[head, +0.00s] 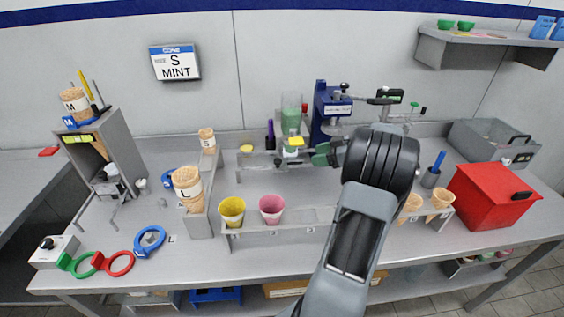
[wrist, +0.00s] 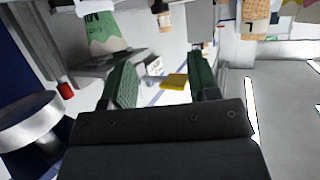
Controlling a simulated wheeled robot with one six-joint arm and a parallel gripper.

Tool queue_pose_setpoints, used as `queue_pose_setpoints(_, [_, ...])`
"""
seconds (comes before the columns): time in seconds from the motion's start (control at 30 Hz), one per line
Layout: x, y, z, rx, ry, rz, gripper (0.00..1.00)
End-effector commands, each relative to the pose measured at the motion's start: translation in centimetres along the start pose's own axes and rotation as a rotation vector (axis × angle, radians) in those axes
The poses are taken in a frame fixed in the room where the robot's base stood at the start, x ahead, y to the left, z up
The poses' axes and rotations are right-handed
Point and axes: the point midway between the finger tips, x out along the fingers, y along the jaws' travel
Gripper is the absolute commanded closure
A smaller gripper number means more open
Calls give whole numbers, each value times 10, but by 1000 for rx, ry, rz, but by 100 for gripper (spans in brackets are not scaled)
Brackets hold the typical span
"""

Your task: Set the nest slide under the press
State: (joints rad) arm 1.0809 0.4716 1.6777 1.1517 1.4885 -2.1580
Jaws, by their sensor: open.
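The press (head: 331,112) is a blue column with a round metal plate, at the back centre in the head view. The plate (wrist: 32,118) fills the left of the wrist view. A small yellow-topped block (head: 296,141), which looks like the nest slide, sits low on the bench left of the press. My gripper (head: 322,155) is open beside the press, with green fingers pointing left. In the wrist view, a yellow piece (wrist: 174,81) shows in the gap between the open fingers (wrist: 163,85). It is not gripped, and its distance is unclear. My arm hides the bench right of the press.
Yellow (head: 232,211) and pink (head: 271,209) cups stand in the front rack. Cone stacks (head: 187,184) stand left, and a red box (head: 492,196) stands right. A clear hopper (head: 291,113) stands behind the slide. The wall sign (head: 175,62) reads "S MINT".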

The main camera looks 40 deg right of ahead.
Motion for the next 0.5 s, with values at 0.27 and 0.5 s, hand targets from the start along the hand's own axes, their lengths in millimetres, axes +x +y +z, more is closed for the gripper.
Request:
queue_pose_setpoints(0.27, [43, -1, -2, -8, 4, -7, 45])
queue_pose_setpoints(0.5, [89, -1, -2, -7, 2, -6, 45])
